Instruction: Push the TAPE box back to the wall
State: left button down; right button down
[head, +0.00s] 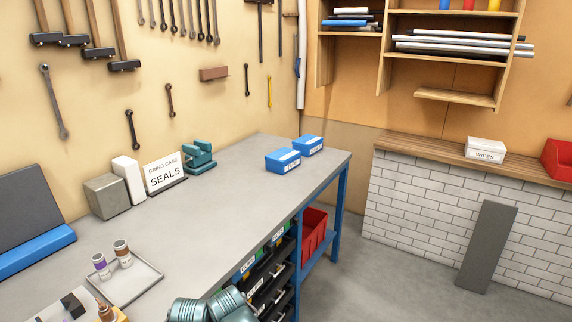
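The nearer blue box (280,165) sits by the bench's right edge. The farther blue box (308,145) stands just behind it, slightly to the right. Their labels are too small to read surely, so I cannot tell which is the TAPE box. Both boxes stand apart from the tool wall (215,105), with bare bench top between. Neither of my grippers is in view.
A SEALS sign (165,173) and a teal tool (199,156) stand along the wall. A shallow tray (140,285) with small bottles lies front left. Teal ribbed shapes (208,306) show at the bottom edge; I cannot tell what they are. The bench middle is clear.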

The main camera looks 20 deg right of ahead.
aim_at(284, 160)
jog(key=i+l+u, duration=0.1)
jog(key=u, duration=0.2)
jog(key=l+u, duration=0.35)
jog(key=i+l+u, duration=0.25)
jog(key=l, duration=0.5)
jog(key=l+u, duration=0.2)
jog(key=l, duration=0.55)
jog(key=l+u, duration=0.15)
jog(key=l, duration=2.45)
